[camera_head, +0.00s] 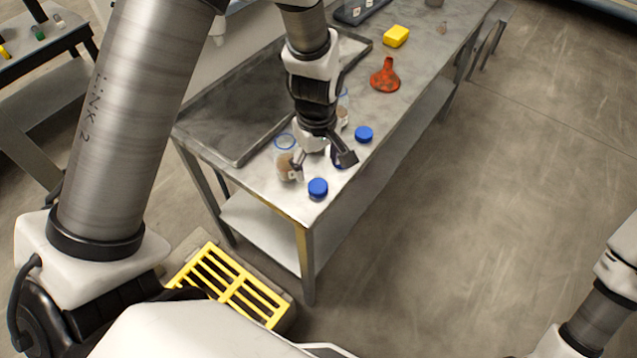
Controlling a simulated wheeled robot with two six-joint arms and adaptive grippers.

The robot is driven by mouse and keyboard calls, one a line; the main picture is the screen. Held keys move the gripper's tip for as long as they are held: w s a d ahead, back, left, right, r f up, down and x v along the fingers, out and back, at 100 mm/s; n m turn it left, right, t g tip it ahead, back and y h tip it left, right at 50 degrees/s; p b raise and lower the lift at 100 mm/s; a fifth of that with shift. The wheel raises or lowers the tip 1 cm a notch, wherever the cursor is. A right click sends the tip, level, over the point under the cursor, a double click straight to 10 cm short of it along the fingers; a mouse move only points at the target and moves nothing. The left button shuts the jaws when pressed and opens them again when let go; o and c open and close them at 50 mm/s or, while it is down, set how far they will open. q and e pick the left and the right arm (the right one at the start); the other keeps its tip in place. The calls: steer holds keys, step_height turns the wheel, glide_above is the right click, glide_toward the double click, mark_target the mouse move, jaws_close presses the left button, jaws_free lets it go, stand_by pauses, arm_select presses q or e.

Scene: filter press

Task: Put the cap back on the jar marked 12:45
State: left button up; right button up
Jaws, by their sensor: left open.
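An open clear jar (284,168) with a blue rim and brownish contents stands at the near end of the metal table. A second clear jar (343,112) is partly hidden behind my left gripper. Labels are too small to read, so I cannot tell which is marked 12:45. One blue cap (318,188) lies near the table's front corner. Another blue cap (364,134) lies farther back by the right edge. A bit of blue shows behind a finger of my left gripper (322,162), which points down, open, just right of the near jar. My right gripper is out of view.
The metal table (262,190) has a shallow grey tray (235,112) along its left side. An orange-red funnel-shaped thing (385,75) and a yellow block (396,36) stand farther back. A yellow slatted step (232,288) is on the floor. Floor to the right is clear.

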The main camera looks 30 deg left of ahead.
mark_target(318, 186)
arm_select(q)
steer(key=f, duration=0.3)
steer(key=shift+w, duration=0.4)
steer(key=shift+s+r, duration=0.1)
steer(key=shift+s, duration=0.15)
steer(key=f, duration=0.2)
steer(key=f+p, duration=0.1)
steer(key=f, duration=0.2)
steer(key=shift+w+a+f, duration=0.1)
steer(key=shift+w+a, duration=0.05)
steer(key=shift+w, duration=0.05)
steer(key=c, duration=0.8)
